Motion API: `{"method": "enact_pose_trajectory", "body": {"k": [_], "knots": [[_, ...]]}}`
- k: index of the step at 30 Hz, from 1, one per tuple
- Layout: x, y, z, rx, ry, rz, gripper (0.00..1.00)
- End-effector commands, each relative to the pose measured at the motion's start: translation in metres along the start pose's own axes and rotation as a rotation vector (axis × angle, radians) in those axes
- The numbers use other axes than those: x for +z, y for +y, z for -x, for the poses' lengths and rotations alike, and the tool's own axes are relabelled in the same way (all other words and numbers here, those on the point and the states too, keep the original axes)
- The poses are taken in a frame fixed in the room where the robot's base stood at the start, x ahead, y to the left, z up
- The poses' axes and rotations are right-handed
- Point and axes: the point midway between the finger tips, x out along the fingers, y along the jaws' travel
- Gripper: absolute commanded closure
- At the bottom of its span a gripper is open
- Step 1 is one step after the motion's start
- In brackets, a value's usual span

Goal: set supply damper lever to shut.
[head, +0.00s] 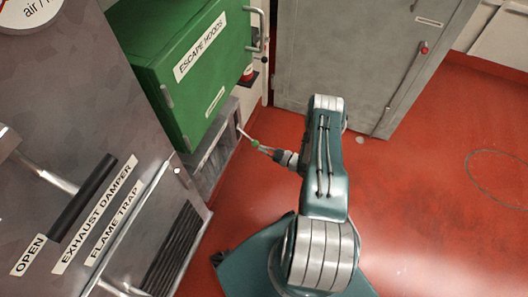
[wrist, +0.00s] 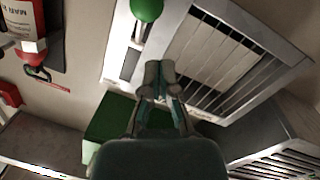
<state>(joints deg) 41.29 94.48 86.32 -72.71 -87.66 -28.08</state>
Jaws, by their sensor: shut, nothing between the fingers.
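The supply damper lever appears to be the one with a green ball knob (wrist: 147,9) at the top of the wrist view. It stands by a dark slot in a pale plate beside a louvred grille (wrist: 215,62). In the head view the green knob (head: 256,144) and its thin pale rod show low beside the green cabinet. My gripper (wrist: 159,74) is shut and empty, its fingertips below the knob in the wrist view. In the head view my gripper (head: 268,150) is right at the knob; I cannot tell whether they touch. No label for this lever is readable.
A green escape hoods cabinet (head: 200,65) overhangs the lever area. A grey panel labelled exhaust damper flame trap (head: 95,215), with its own dark-gripped lever, stands at left. A red extinguisher (wrist: 24,45) hangs on the wall. The red floor (head: 430,180) is clear at right.

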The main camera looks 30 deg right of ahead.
Motion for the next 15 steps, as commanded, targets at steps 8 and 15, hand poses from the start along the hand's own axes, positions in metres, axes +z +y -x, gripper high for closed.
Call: {"method": "enact_pose_trajectory", "body": {"k": [8,15], "knots": [[0.014,-0.006,0.03,0.004,0.0,-0.001,1.0],[0.03,-0.015,0.065,0.005,-0.001,-0.001,1.0]]}}
